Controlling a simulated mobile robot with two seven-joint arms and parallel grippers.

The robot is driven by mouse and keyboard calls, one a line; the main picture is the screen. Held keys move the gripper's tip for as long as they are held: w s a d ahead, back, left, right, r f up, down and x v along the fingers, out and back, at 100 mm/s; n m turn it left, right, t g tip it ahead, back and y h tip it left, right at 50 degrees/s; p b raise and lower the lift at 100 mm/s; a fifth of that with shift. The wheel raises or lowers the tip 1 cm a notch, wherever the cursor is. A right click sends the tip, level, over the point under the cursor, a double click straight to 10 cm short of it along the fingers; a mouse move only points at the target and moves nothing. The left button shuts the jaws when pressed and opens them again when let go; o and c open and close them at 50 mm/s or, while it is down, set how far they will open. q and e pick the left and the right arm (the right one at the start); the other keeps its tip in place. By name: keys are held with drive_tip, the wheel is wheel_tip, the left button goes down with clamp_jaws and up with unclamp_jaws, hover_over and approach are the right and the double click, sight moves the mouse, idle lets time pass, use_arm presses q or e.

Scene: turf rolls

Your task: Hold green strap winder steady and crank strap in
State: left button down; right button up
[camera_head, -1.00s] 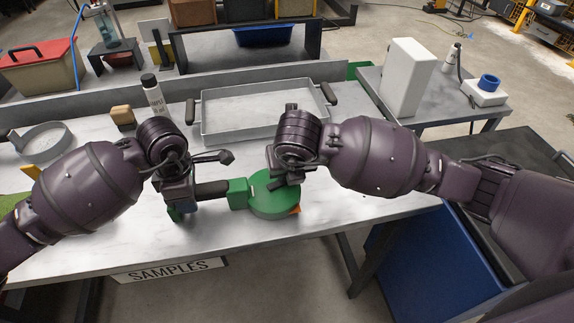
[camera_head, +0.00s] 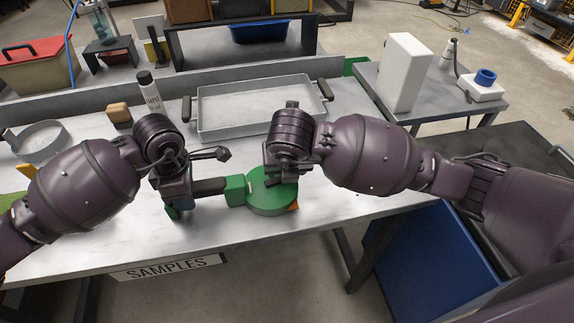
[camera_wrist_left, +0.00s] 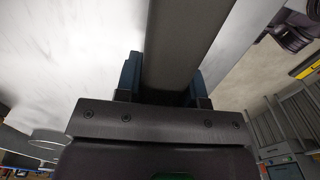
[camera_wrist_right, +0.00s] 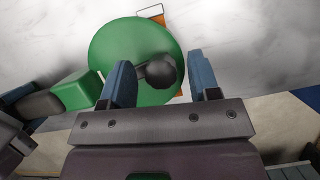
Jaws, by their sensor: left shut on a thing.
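The green strap winder (camera_head: 268,203) has a round drum, a green block (camera_head: 236,190) and a dark bar handle (camera_head: 210,187), near the table's front edge. My left gripper (camera_head: 178,204) is shut on the handle, which runs between its fingers in the left wrist view (camera_wrist_left: 185,45). My right gripper (camera_head: 277,178) is over the drum. In the right wrist view its open fingers (camera_wrist_right: 163,78) stand on either side of a black crank knob (camera_wrist_right: 160,72); contact is unclear. A bit of orange strap (camera_wrist_right: 152,12) shows at the drum's edge. The knob is hidden in the head view.
A grey tray (camera_head: 255,132) with dark handles lies behind the winder. A labelled bottle (camera_head: 151,95), a tan block (camera_head: 120,114) and a round pan (camera_head: 38,145) stand at the left. A side table (camera_head: 440,100) is at the right. White tabletop is clear around the winder.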

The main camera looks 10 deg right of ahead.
use_arm(q)
drive_tip(key=shift+s+a+f, duration=0.1)
drive_tip(key=shift+f, duration=0.2)
use_arm(e)
drive_tip(key=shift+f, duration=0.1)
drive_tip(key=v, duration=1.2)
use_arm(q)
drive_tip(key=c, duration=0.6)
unclamp_jaws()
drive_tip(key=shift+r, duration=0.1)
drive_tip(key=shift+c, duration=0.2)
drive_tip(key=shift+r, duration=0.1)
